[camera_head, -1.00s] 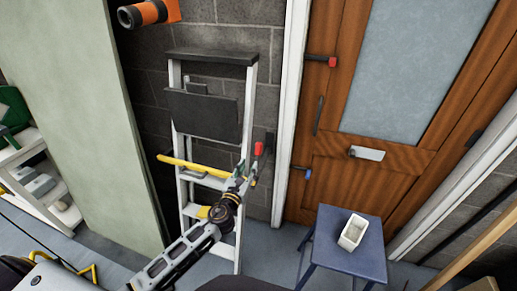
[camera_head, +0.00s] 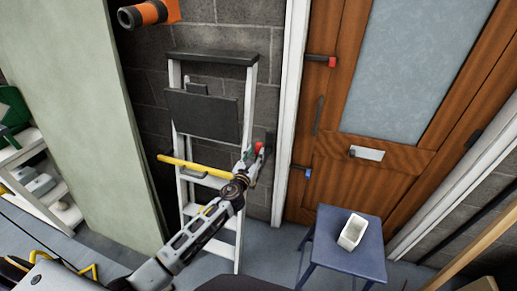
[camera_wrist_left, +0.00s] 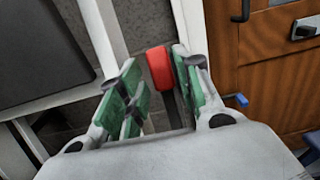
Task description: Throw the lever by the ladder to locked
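The lever by the ladder has a red grip (camera_head: 259,147) and stands out from the dark block wall between the ladder and the white door frame. My left gripper (camera_head: 249,160) is at it, partly hiding the lever. In the left wrist view the red grip (camera_wrist_left: 159,67) shows between the tips of the open green-padded fingers (camera_wrist_left: 155,80), nearer the right finger. I cannot tell whether they touch. The grey-white ladder (camera_head: 212,58) leans at the wall just left. My right gripper is not in view.
A yellow bar (camera_head: 195,166) crosses the ladder. The wooden door (camera_head: 330,190) has a red-tipped handle (camera_head: 331,61) and a blue-tipped one (camera_head: 307,172). A blue stool (camera_head: 345,262) with a white tray (camera_head: 352,232) stands before it.

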